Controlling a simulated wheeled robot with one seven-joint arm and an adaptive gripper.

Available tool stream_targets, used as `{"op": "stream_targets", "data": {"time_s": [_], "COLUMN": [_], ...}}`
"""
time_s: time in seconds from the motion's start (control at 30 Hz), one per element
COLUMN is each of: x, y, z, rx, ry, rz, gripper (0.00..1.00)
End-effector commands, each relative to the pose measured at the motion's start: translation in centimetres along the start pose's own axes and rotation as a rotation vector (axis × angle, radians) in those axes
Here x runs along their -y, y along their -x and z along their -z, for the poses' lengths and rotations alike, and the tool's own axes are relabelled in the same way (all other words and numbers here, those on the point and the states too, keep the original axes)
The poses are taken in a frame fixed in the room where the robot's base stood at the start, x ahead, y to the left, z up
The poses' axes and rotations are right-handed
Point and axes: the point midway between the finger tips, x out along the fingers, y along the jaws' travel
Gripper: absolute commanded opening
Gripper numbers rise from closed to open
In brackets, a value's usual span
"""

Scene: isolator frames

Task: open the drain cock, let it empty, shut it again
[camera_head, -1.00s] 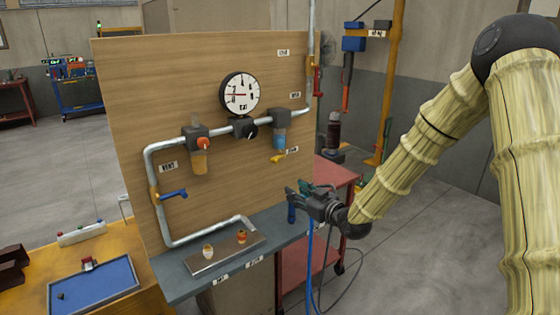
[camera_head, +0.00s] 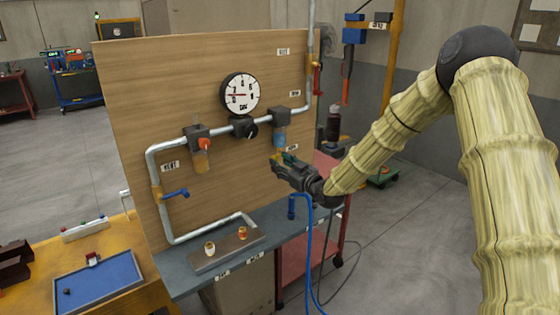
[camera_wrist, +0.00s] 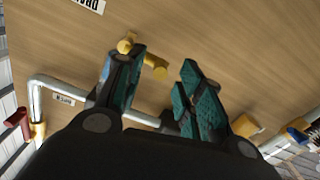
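The drain cock (camera_wrist: 159,72) is a small yellow valve with a short handle on the wooden panel. In the wrist view, part of it lies behind my left fingertip, and its rounded handle end shows in the gap between the fingers. My gripper (camera_wrist: 163,58) is open, with teal finger pads. In the head view, my gripper (camera_head: 280,158) is just below the blue filter bowl (camera_head: 280,138) and hides the cock. Contact cannot be told. The label beside it (camera_wrist: 92,4) is partly cut off in the wrist view.
The panel carries grey piping, a round gauge (camera_head: 240,93), an amber bowl (camera_head: 201,162) and a blue lever (camera_head: 175,193). A blue-grey shelf (camera_head: 190,280) below holds a metal plate (camera_head: 225,256) with two small fittings. A blue hose (camera_head: 308,250) hangs beneath my gripper.

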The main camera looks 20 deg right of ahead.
Motion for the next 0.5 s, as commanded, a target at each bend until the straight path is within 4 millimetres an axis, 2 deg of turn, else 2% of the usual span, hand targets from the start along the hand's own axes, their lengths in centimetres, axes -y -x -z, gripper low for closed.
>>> {"op": "stream_targets", "data": {"time_s": [0.2,0.5], "x": [-0.01,0.0], "y": [-1.15,-1.26], "z": [-0.03,-0.05], "rx": [0.001,0.001], "ry": [0.0,0.0], "rz": [0.0,0.0], "gripper": [0.37,0.35]}}
